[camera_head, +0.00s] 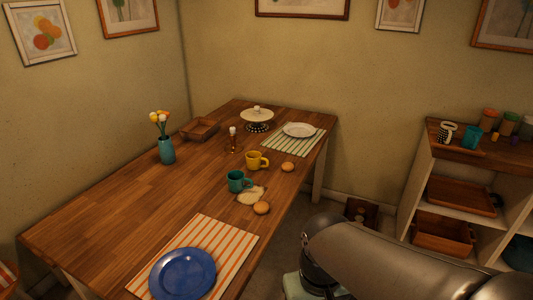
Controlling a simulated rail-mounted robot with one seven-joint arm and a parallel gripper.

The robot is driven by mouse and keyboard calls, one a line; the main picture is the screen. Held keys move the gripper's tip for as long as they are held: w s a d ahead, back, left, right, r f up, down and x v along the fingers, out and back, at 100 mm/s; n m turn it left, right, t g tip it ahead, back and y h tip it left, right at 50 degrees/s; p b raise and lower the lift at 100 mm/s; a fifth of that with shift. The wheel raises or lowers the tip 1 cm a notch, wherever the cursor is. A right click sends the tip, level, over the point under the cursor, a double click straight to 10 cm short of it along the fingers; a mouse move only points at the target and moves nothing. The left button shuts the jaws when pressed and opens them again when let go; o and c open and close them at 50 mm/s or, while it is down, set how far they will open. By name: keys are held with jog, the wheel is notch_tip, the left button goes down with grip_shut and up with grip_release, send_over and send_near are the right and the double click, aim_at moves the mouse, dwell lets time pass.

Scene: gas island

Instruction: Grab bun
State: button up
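Two small round orange-brown things look like buns on the wooden table (110,210). The nearer bun (261,208) lies near the table's right edge, just in front of a flat cream patch (250,196). The farther bun (288,167) lies near the same edge, right of the yellow mug (257,161). My arm fills the lower right, beyond the table's right edge and apart from both buns. My gripper does not show in this view.
A teal mug (238,181) stands close behind the nearer bun. A blue plate (183,274) lies on a striped mat (226,241) in front. A white plate (299,130), cake stand (257,116), wooden tray (200,129) and flower vase (167,150) stand farther back. The table's left side is clear.

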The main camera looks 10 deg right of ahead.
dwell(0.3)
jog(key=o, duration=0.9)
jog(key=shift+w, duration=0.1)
